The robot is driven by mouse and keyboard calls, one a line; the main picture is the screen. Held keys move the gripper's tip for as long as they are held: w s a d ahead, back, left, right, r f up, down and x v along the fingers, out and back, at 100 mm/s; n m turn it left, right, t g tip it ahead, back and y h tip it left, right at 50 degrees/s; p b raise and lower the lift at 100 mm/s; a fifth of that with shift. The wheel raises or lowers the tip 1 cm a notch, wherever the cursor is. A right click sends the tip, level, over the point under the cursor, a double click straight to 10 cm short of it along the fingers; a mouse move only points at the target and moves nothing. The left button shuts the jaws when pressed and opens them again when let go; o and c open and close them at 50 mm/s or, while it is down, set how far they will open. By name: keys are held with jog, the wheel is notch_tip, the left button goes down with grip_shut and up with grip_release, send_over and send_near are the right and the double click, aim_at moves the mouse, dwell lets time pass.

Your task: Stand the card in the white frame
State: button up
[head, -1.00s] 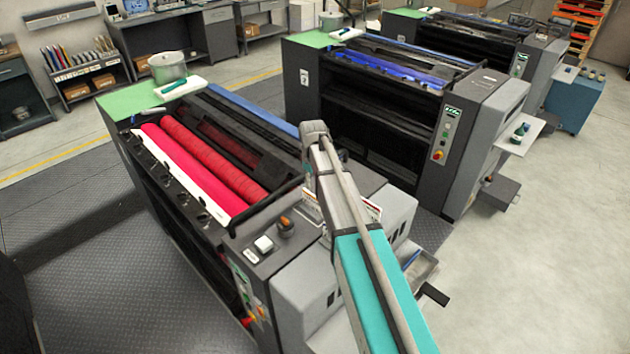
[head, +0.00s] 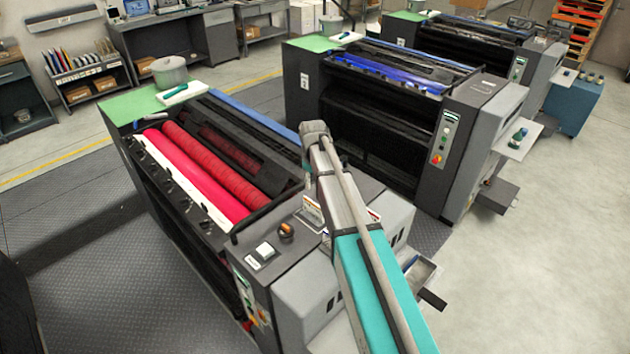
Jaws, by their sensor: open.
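My gripper is hidden behind my own arm, which reaches over the near press (head: 350,297). Two small pale upright pieces show partly on top of this press, one on each side of my arm. The left piece (head: 312,211) is whitish with dark marks. The right piece (head: 374,215) is white with a red part. Both are small and partly covered by my arm, so I cannot tell which is the card or the white frame, or whether they touch anything else.
A second press (head: 380,110) stands behind. Floor is clear at right.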

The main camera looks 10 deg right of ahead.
jog(key=shift+s, duration=0.3)
jog(key=s+m, duration=0.6)
jog(key=s, duration=1.8)
jog(key=shift+s+d+m, duration=0.4)
